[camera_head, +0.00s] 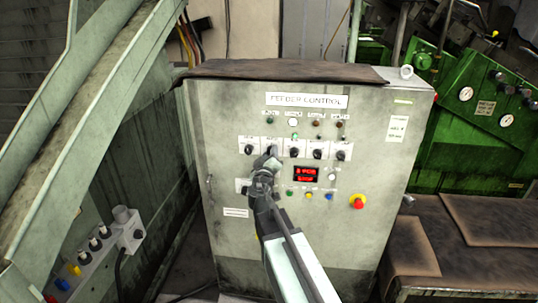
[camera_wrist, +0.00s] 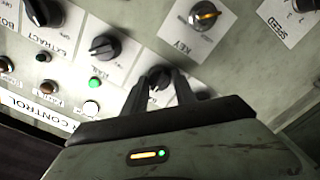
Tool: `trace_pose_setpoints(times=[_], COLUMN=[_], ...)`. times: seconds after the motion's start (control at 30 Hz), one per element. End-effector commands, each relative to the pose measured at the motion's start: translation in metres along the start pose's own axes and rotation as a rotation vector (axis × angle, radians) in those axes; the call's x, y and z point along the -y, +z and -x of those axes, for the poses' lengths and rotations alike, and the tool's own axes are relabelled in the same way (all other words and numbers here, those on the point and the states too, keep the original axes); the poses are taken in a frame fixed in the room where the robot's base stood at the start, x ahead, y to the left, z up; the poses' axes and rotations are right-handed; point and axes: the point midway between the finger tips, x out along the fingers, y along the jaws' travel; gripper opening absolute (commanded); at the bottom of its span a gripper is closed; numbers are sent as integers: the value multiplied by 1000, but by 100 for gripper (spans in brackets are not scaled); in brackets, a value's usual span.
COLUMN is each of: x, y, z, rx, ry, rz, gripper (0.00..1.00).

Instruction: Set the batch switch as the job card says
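The feeder control cabinet (camera_head: 225,120) carries a row of several black selector knobs on white label plates. My gripper (camera_head: 266,163) is at the panel by the second knob from the left, which it partly hides. In the wrist view, turned nearly upside down, my fingertips (camera_wrist: 160,77) are on either side of a black knob (camera_wrist: 158,73); whether they press on it cannot be told. The plate under that knob is covered, so its name and setting are unreadable. A white card (camera_head: 397,128) is at the panel's upper right, its print too small to read.
Beside the gripped spot are another black knob (camera_wrist: 104,47) and a key switch (camera_wrist: 205,15). A red display (camera_head: 306,174), small coloured buttons and a red emergency stop (camera_head: 358,202) lie to the right. A grey chute (camera_head: 85,110) stands left, green machinery (camera_head: 485,130) right.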

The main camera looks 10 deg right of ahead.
Motion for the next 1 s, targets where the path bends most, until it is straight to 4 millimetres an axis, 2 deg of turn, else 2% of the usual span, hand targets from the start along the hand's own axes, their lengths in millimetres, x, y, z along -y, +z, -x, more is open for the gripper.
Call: trace_pose_setpoints(times=[0.03,0.1,0.53,1.0], x=[0,0,1,2], y=[0,0,0,-1], z=[0,0,0,0], rx=[0,0,-1,-1], ry=[0,0,-1,-1], rz=[0,0,86,464], gripper=[16,0,0,0])
